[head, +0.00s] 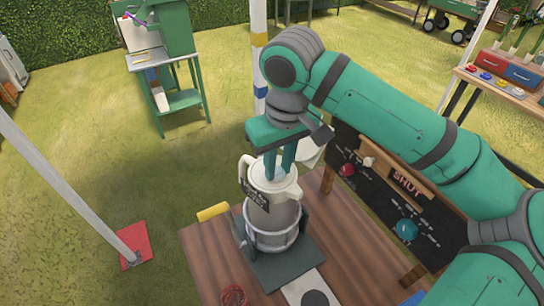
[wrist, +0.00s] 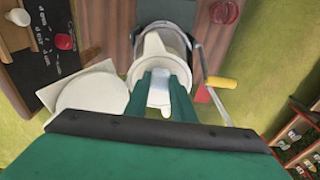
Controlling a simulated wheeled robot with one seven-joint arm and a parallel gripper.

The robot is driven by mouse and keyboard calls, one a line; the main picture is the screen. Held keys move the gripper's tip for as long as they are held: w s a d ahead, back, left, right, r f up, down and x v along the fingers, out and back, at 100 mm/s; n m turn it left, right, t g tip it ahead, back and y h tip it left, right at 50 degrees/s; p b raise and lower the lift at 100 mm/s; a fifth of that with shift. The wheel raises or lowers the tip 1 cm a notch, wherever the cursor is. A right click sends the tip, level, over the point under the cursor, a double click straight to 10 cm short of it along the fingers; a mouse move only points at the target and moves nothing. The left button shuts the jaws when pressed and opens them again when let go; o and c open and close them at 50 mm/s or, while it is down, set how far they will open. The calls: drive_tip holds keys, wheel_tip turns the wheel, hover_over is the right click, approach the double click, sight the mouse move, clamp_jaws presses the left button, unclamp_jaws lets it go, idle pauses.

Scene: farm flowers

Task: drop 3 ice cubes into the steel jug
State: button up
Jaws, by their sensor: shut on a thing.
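My gripper (head: 280,170) points down over a pale jug-like vessel (head: 272,190) with a side handle, a dark label and a grey cylindrical body. In the wrist view my gripper (wrist: 161,88) is shut on a small pale, bluish-white block, which looks like an ice cube (wrist: 160,80). The fingertips are at or just above the mouth of the pale vessel (wrist: 158,50); I cannot tell how deep they are. The vessel seems to stand in a metal pail (head: 272,241). The inside of the vessel is mostly hidden.
The wooden table (head: 205,250) carries a dark mat (head: 285,268). A yellow handle grip (head: 213,211) sticks out left of the pail. A round white container (wrist: 95,105) stands close beside it. A red-topped item (head: 233,297) is at the front. A black "SHUT" board (head: 400,205) stands right.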

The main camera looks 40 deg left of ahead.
sight(278, 175)
drive_tip(key=o, duration=1.1)
drive_tip(key=shift+s+a, duration=0.2)
drive_tip(key=shift+a, duration=0.1)
drive_tip(key=shift+c, duration=0.2)
drive_tip(key=shift+r, duration=0.15)
wheel_tip(278, 175, up, 10)
drive_tip(key=d, duration=0.1)
drive_tip(key=shift+s+r, duration=0.25)
drive_tip(key=shift+s, duration=0.1)
drive_tip(key=shift+w, duration=0.1)
